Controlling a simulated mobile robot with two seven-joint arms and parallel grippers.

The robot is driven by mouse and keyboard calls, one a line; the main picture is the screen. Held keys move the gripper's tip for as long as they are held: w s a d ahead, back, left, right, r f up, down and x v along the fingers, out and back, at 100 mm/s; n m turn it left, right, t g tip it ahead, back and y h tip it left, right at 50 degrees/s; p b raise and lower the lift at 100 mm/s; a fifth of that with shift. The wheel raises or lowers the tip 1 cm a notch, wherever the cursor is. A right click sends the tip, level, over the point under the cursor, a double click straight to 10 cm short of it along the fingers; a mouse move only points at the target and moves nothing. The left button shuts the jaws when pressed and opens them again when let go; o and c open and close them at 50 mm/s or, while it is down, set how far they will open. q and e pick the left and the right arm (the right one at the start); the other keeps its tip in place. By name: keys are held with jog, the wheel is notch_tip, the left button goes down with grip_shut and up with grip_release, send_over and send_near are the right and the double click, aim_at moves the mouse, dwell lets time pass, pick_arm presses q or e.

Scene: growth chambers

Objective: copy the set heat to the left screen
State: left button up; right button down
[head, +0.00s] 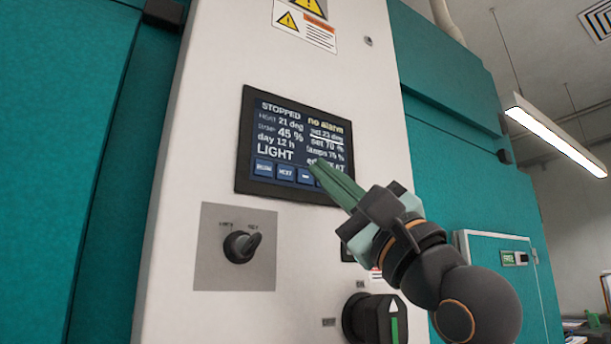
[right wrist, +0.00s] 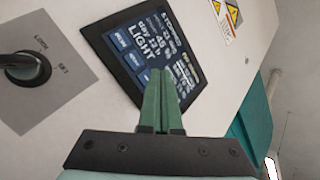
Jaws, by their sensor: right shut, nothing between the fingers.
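A dark screen (head: 293,142) is set in the white panel in the head view. It reads STOPPED, no alarm, heat 21 deg, an underlined set 23 deg, damp 45 %, set 70 %, day 12 h, lamps 75 %, LIGHT. A row of blue buttons (head: 284,172) runs along its bottom; the right ones are partly hidden. My right gripper (head: 322,172) is shut and empty, its green fingertips at the screen's lower right. The screen also shows in the right wrist view (right wrist: 147,50), just beyond the fingertips (right wrist: 157,76); contact cannot be told. My left gripper is not in view.
A key switch (head: 241,246) marked LOCK and SET is below the screen. A black rotary switch with a green face (head: 394,322) is at the lower right. Teal chamber walls (head: 60,120) flank the panel.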

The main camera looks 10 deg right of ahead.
jog(key=shift+w, duration=0.1)
dwell(0.4)
jog(key=shift+w+a, duration=0.15)
jog(key=shift+w, duration=0.15)
jog(key=shift+w+p, duration=0.3)
jog(key=shift+p, duration=0.1)
dwell(0.4)
jog(key=shift+s, duration=0.7)
jog(key=shift+d, duration=0.2)
jog(key=s, duration=0.1)
jog(key=s+d+b, duration=0.1)
jog(key=s, duration=0.2)
jog(key=shift+s+d+b, duration=0.3)
jog(key=shift+s, duration=0.05)
dwell(2.2)
